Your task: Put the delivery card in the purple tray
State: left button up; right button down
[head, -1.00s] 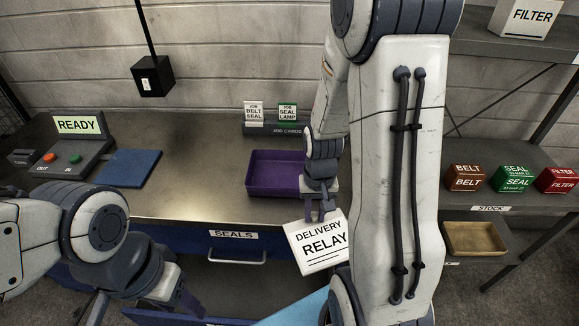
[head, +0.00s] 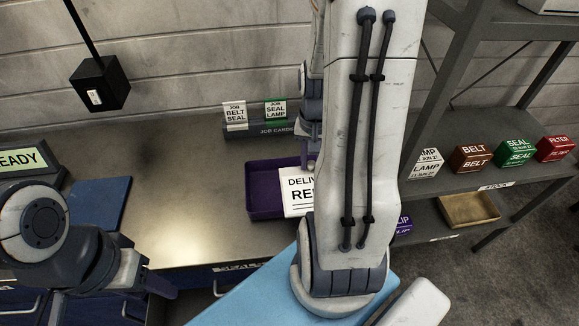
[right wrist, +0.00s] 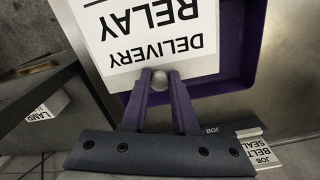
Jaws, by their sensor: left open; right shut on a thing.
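The white delivery card (head: 297,188), printed "DELIVERY RELAY", overlaps the right part of the purple tray (head: 262,205) in the head view. My right arm hides the card's right side. My right gripper (right wrist: 163,82) is shut on the card's edge in the right wrist view, where the card (right wrist: 150,35) lies across the purple tray (right wrist: 237,60). I cannot tell whether the card touches the tray floor or hangs above it. My left gripper (head: 160,287) is open and empty at the bench's front left, away from the tray.
A job card holder (head: 272,130) stands behind the tray. A blue mat (head: 100,203) and the READY panel (head: 25,160) are at the left. Stock boxes, including a brown belt box (head: 472,158), stand on the right shelf above a tan tray (head: 468,209). The bench between mat and tray is clear.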

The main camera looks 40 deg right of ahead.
jog(key=w+f, duration=0.1)
jog(key=w, duration=0.1)
jog(key=w+f, duration=0.2)
jog(key=w, duration=0.1)
jog(key=w+f+p, duration=0.1)
jog(key=w, duration=0.1)
jog(key=shift+w+d+f, duration=0.2)
jog(key=shift+d, duration=0.05)
notch_tip(320, 180, down, 4)
jog(key=shift+r+p, duration=0.1)
jog(key=shift+p, duration=0.4)
jog(key=shift+f, duration=0.2)
jog(key=shift+f, duration=0.15)
jog(key=c, duration=0.7)
grip_release()
